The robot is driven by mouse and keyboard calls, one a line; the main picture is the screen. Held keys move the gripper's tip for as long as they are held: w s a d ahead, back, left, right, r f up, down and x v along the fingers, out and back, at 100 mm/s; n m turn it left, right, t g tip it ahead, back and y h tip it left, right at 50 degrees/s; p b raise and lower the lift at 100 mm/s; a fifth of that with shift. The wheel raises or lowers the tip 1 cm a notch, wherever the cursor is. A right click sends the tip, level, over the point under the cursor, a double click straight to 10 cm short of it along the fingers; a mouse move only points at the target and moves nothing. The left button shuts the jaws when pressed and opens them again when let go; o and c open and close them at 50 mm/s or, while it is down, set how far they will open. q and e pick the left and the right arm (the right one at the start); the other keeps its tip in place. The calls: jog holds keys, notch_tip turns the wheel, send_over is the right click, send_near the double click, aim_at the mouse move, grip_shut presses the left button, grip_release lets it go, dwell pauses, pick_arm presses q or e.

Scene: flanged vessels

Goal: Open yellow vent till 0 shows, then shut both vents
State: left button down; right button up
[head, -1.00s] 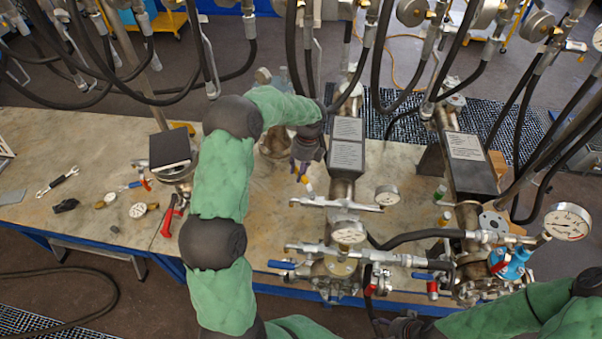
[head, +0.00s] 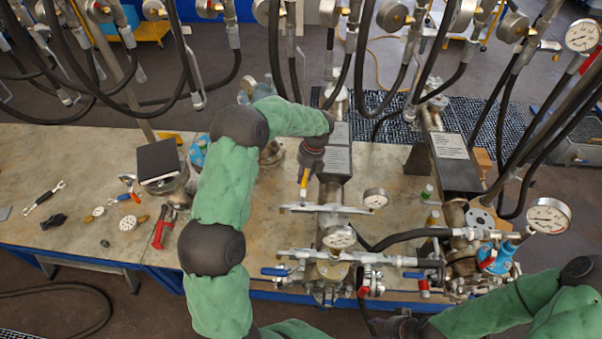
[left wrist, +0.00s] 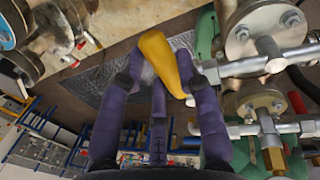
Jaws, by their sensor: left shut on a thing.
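The yellow vent handle (head: 304,178) stands above the middle pipe assembly and shows in the left wrist view as a curved yellow lever (left wrist: 160,60). My left gripper (head: 305,172) is shut on it, its purple fingers (left wrist: 158,95) around the lever. A round gauge (head: 339,237) sits on the middle assembly and a smaller gauge (head: 376,199) to its right. A larger gauge (head: 548,217) stands on the right assembly; I cannot read their needles surely. Blue handles (head: 275,271) (head: 414,275) sit on the lower pipe. My right gripper (head: 400,328) is at the bottom edge, its fingers unclear.
Black hoses and several gauges hang across the top. A black hose (head: 415,236) joins the middle and right assemblies. A red clamp-like tool (head: 162,227) and loose fittings lie on the workbench (head: 90,160), whose left part has free room.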

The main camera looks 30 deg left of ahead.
pick_arm(q)
jog(key=shift+w, duration=0.1)
dwell(0.4)
jog(key=c, duration=0.9)
grip_release()
jog(key=shift+d, duration=0.1)
jog(key=shift+o, duration=0.2)
jog(key=shift+r, duration=0.1)
notch_tip(320, 180, up, 12)
jog(key=d, duration=0.2)
jog(key=shift+w, duration=0.45)
jog(key=shift+f, duration=0.2)
